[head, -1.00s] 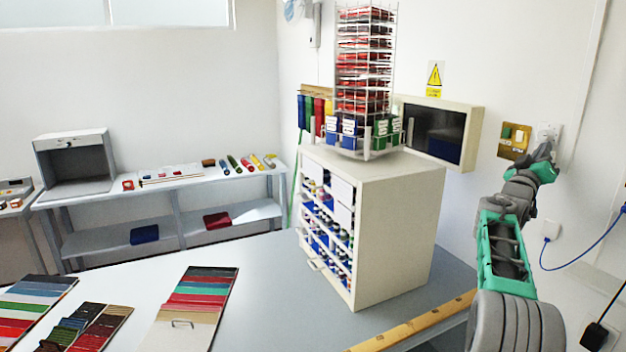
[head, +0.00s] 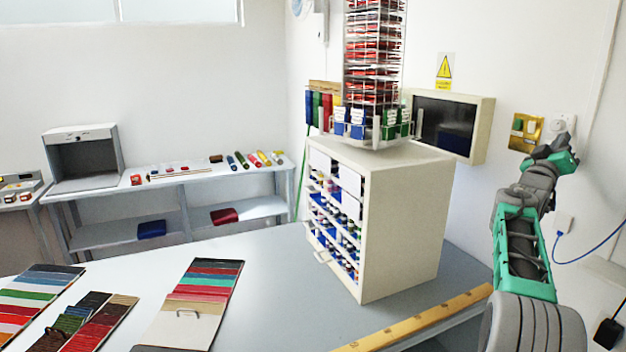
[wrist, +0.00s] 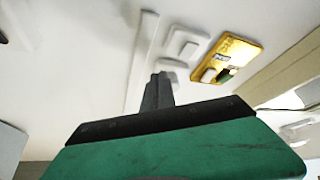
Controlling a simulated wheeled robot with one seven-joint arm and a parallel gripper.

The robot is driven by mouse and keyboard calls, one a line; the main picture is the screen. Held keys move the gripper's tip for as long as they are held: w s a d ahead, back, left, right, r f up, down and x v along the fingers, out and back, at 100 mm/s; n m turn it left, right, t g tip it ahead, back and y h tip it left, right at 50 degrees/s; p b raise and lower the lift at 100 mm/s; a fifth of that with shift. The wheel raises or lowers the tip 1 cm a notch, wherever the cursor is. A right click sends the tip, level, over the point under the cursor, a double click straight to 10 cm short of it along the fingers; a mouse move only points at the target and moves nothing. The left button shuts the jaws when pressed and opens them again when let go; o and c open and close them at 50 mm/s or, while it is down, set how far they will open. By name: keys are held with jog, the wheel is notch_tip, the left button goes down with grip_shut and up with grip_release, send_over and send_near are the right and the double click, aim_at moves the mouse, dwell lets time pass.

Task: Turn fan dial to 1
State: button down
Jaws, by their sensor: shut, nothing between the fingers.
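A small white wall plate (head: 563,123), which looks like the fan dial, is on the right wall beside a brass switch plate (head: 526,132). Its number markings and pointer are too small to read. My gripper (head: 559,143) is shut and empty, just below the white plate in the head view. In the wrist view, the closed fingertips (wrist: 158,82) point at the wall, below and left of two pale fittings, the upper one (wrist: 184,43) beside the brass plate (wrist: 230,58). I cannot tell whether the fingertips touch the lower fitting (wrist: 172,68).
A cream cabinet (head: 400,225) with a wire rack (head: 375,60) stands left of my arm. A dark-fronted wall box (head: 448,125) hangs behind it. A white socket (head: 563,222) with a blue cable is below my gripper. A wooden strip (head: 420,322) edges the counter.

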jog(key=a+b, duration=0.1)
jog(key=b, duration=0.1)
jog(key=s+a+b, duration=0.1)
jog(key=a, duration=0.1)
jog(key=a+b, duration=0.2)
jog(key=shift+s+a+b, duration=0.15)
jog(key=shift+s+b, duration=0.2)
jog(key=shift+s, duration=0.05)
